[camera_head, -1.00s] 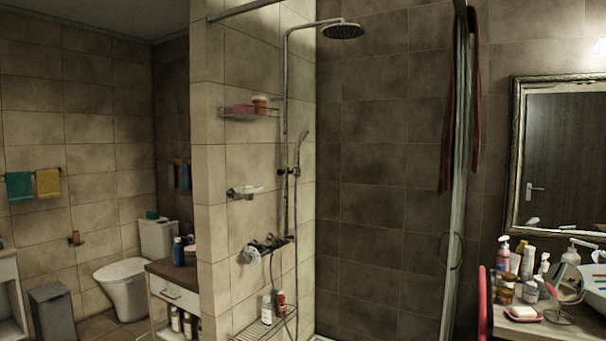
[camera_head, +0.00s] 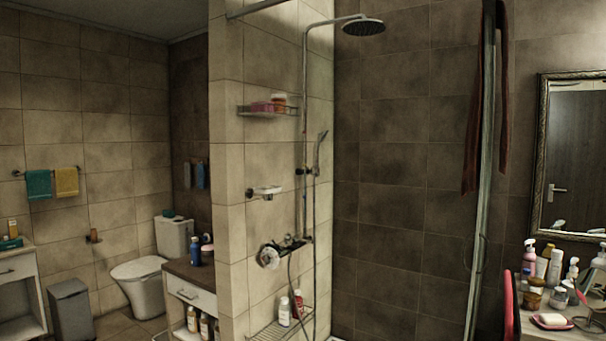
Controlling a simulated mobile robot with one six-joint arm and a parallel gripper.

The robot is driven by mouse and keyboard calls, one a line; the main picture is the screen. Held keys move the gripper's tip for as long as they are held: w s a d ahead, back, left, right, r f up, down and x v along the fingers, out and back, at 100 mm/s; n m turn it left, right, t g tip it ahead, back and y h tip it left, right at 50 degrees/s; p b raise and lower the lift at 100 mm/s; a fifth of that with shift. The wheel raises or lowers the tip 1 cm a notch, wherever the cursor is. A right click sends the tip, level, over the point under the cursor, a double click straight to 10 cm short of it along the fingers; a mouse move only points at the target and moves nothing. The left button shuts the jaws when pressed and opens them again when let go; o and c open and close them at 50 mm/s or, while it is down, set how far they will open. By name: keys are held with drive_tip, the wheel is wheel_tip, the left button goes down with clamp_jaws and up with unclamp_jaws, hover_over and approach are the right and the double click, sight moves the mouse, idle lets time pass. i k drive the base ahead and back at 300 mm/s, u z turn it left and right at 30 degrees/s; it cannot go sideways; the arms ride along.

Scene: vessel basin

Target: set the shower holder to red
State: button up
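The hand shower (camera_head: 321,150) sits upright in its shower holder (camera_head: 308,171), a small dark clamp on the chrome riser pipe (camera_head: 304,110) on the tiled partition wall. No red marking can be made out on the holder at this size. The round overhead shower head (camera_head: 363,27) hangs at the top of the pipe. The mixer valve (camera_head: 285,246) with a large round chrome knob (camera_head: 268,257) is lower on the same wall, and a hose hangs from it. My gripper is not in view.
A wire shelf (camera_head: 268,110) and a soap dish (camera_head: 264,192) stick out from the partition wall. A low rack (camera_head: 283,327) holds bottles. A glass door edge (camera_head: 480,200) stands right of the shower. A cluttered vanity (camera_head: 540,325) is at the lower right, a toilet (camera_head: 140,283) at the left.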

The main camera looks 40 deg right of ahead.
sight(303, 170)
drive_tip(key=u, duration=0.05)
drive_tip(key=i, duration=1)
drive_tip(key=z, duration=0.05)
